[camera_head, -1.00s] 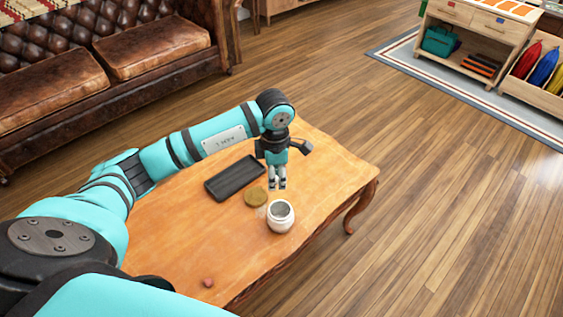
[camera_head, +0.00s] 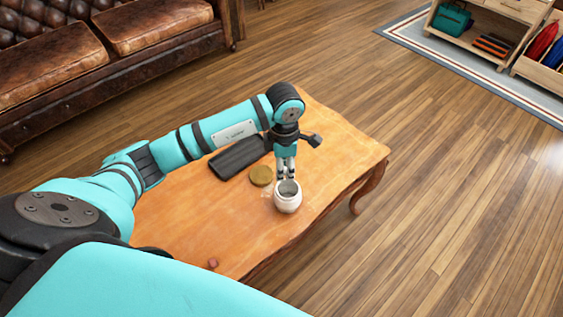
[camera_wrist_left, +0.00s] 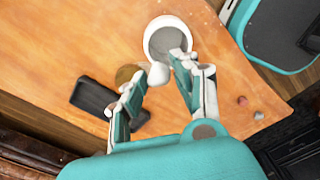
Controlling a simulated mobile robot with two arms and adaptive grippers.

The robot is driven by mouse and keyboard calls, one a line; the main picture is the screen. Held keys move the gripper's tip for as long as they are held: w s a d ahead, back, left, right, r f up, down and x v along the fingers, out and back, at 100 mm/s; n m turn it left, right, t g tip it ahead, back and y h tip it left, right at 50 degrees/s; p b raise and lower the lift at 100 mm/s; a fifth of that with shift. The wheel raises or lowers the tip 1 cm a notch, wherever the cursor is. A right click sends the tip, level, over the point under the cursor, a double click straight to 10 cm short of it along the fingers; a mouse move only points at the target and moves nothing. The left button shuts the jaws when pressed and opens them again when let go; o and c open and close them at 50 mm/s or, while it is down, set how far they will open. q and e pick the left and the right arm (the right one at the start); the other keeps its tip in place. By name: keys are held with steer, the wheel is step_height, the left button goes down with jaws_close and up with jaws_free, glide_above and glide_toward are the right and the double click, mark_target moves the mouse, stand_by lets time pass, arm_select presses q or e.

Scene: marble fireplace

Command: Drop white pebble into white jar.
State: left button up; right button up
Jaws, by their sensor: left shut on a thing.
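The white jar (camera_head: 288,200) stands upright and open-topped on the wooden table, near its right edge. In the left wrist view the jar (camera_wrist_left: 150,45) is just beyond my fingertips, with its grey inside visible. My left gripper (camera_head: 286,175) points down, its fingertips at the far side of the jar's mouth in the head view. In the left wrist view the gripper (camera_wrist_left: 165,75) is shut on the white pebble (camera_wrist_left: 158,73), which shows between the fingertips close to the jar's rim. The pebble is too small to make out in the head view. My right gripper is not in view.
A round golden-brown disc (camera_head: 261,176) lies left of the jar. A black tray (camera_head: 232,160) lies behind it, partly covered by my arm. A small reddish pebble (camera_head: 213,264) lies near the table's front edge. The table (camera_head: 190,225) is bare at front left.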

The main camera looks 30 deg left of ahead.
arm_select(q)
steer(key=shift+f, duration=0.2)
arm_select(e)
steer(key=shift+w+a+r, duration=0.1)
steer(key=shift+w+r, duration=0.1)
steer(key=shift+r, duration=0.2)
arm_select(q)
steer(key=o, duration=1)
steer(key=shift+c, duration=0.2)
step_height(320, 180, up, 12)
